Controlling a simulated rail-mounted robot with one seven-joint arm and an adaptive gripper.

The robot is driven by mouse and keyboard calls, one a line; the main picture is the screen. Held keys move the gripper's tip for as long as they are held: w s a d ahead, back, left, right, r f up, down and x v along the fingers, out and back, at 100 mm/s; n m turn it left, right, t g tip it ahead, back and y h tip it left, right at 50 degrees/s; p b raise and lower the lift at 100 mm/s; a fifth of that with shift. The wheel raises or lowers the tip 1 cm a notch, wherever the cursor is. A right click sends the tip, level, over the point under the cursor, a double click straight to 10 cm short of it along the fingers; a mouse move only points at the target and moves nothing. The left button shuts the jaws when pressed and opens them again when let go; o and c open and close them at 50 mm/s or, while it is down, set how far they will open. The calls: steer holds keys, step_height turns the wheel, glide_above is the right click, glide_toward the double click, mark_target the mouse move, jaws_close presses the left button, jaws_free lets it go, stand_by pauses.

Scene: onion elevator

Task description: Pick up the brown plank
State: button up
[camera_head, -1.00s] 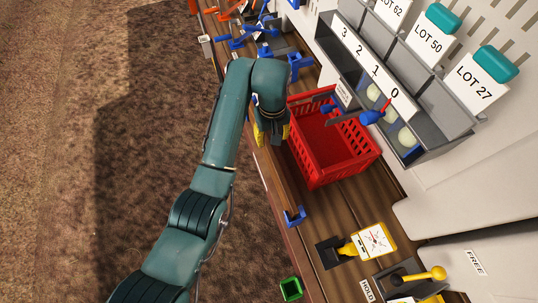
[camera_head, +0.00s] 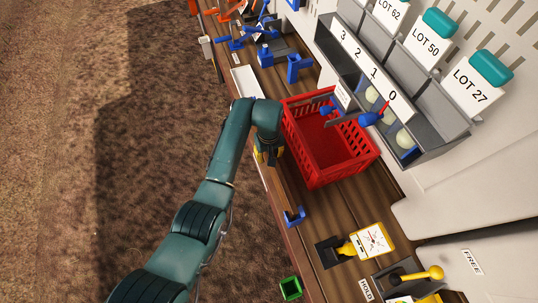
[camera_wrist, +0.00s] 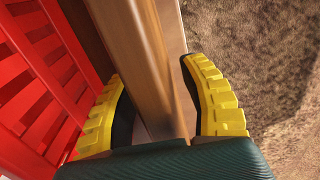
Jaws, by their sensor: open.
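A brown wooden length that looks like the plank (camera_wrist: 142,45) runs down the wrist view and passes between the fingers of my gripper (camera_wrist: 155,70). The yellow ribbed fingers are apart, one on each side of it. A gap shows at the right finger; I cannot tell whether the left finger touches the wood. In the head view my gripper (camera_head: 266,157) points down at the bench's left edge, beside the red basket. The plank cannot be made out there, and the arm covers that part of the bench.
The red basket (camera_head: 323,176) stands close to the right of my gripper and also fills the left of the wrist view (camera_wrist: 38,85). A blue bracket (camera_head: 294,217) sits lower on the bench edge. A grey bin rack (camera_head: 440,128) stands behind the basket. Open floor lies left.

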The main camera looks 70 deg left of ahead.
jaws_close()
stand_by(0.3)
